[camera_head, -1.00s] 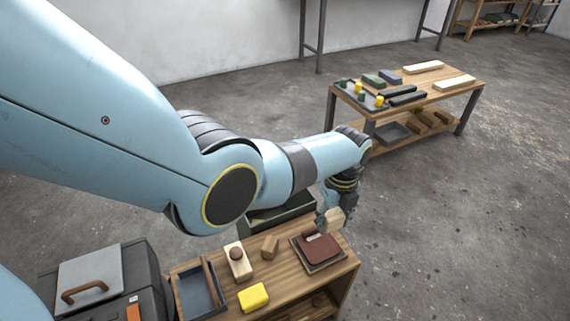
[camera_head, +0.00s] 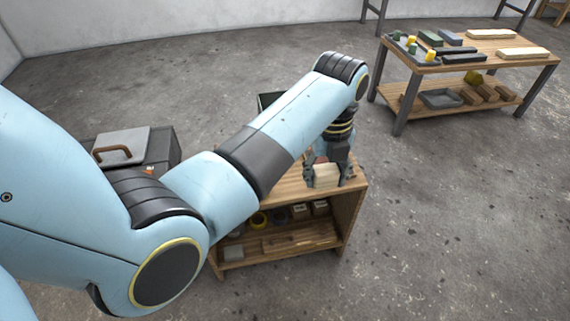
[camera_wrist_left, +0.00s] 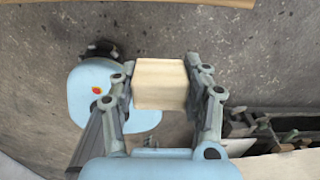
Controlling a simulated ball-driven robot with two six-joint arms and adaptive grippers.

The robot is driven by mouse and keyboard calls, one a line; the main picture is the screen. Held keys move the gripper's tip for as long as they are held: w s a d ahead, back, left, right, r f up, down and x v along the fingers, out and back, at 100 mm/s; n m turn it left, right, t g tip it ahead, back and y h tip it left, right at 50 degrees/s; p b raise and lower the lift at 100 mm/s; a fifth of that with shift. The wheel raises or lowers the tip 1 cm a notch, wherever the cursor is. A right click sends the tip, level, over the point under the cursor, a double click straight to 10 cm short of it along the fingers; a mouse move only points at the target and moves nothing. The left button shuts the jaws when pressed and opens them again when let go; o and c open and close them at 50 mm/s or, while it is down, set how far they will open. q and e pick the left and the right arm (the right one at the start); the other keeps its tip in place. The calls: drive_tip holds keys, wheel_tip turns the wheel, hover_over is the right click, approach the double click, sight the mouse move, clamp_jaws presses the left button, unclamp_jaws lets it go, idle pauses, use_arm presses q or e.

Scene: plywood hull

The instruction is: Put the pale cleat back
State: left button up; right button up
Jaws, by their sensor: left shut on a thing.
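My left gripper (camera_head: 328,180) is shut on the pale cleat (camera_head: 327,172), a light wooden block, at the front right of the near wooden bench (camera_head: 292,190). In the left wrist view the cleat (camera_wrist_left: 160,84) sits squarely between the two fingers of my left gripper (camera_wrist_left: 164,85). The head view does not show clearly how far the cleat is above the bench top. My left arm hides most of the bench top. My right gripper is in neither view.
The near bench's lower shelf (camera_head: 285,240) holds small parts. A dark case (camera_head: 158,150) with a grey lid stands to the left. A second table (camera_head: 480,48) at the back right carries trays and blocks. Open concrete floor (camera_head: 450,210) lies to the right.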

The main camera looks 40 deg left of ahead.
use_arm(q)
drive_tip(key=shift+a+f+b, duration=0.55)
drive_tip(key=shift+a+f, duration=0.4)
drive_tip(key=shift+f, duration=0.1)
drive_tip(key=b, duration=0.4)
hover_over(289, 183)
wheel_tip(289, 183, down, 6)
drive_tip(key=shift+s+r, duration=0.1)
drive_tip(key=shift+a, duration=0.2)
wheel_tip(289, 183, down, 4)
drive_tip(key=shift+d+r+b, duration=0.1)
drive_tip(key=shift+r+b, duration=0.1)
drive_tip(key=shift+b, duration=0.95)
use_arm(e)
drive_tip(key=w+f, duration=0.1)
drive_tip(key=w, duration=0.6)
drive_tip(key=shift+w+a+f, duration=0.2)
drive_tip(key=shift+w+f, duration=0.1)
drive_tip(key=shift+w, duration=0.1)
use_arm(q)
drive_tip(key=shift+f, duration=0.15)
drive_tip(key=o, duration=1.1)
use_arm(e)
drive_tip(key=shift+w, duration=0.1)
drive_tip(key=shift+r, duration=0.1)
